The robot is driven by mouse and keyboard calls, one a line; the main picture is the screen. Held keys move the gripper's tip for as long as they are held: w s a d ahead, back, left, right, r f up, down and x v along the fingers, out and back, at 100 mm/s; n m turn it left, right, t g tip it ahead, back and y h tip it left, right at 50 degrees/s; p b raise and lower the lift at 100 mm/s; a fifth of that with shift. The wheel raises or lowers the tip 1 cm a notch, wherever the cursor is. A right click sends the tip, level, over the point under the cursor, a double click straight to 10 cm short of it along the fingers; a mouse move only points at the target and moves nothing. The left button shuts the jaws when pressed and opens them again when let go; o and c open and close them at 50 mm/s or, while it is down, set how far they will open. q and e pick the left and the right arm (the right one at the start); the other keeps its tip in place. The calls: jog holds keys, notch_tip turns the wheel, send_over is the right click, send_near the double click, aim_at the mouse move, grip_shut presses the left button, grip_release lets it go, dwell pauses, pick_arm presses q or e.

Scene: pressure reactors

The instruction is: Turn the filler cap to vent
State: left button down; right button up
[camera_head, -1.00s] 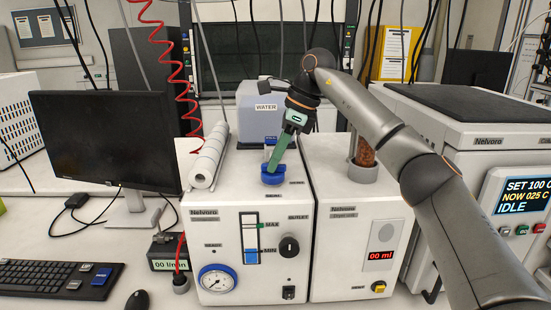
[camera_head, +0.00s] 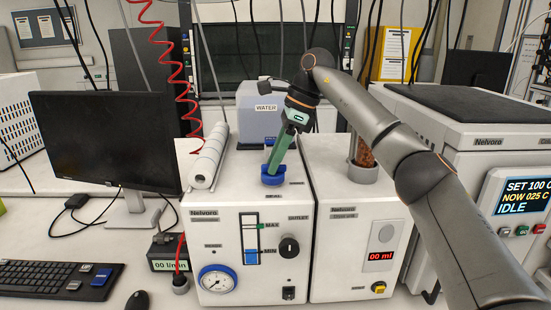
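The blue filler cap (camera_head: 272,180) sits on top of the white unit with the round gauge, behind its front edge. My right gripper (camera_head: 272,169), with green fingers, reaches down to the cap from above, tilted, and its tips overlap the cap in the picture. The fingers show nearly edge-on, so I cannot tell whether they are closed on the cap. The cap's label is too small to read. My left gripper is not in view.
A paper roll (camera_head: 208,158) lies left of the cap. A water container (camera_head: 259,122) stands behind it. A clear column with brown filling (camera_head: 365,152) rises to the right, near my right arm. A monitor (camera_head: 105,140) stands on the left.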

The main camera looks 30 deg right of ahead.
jog(key=shift+o, duration=0.5)
jog(key=v, duration=1.2)
jog(key=shift+r, duration=0.3)
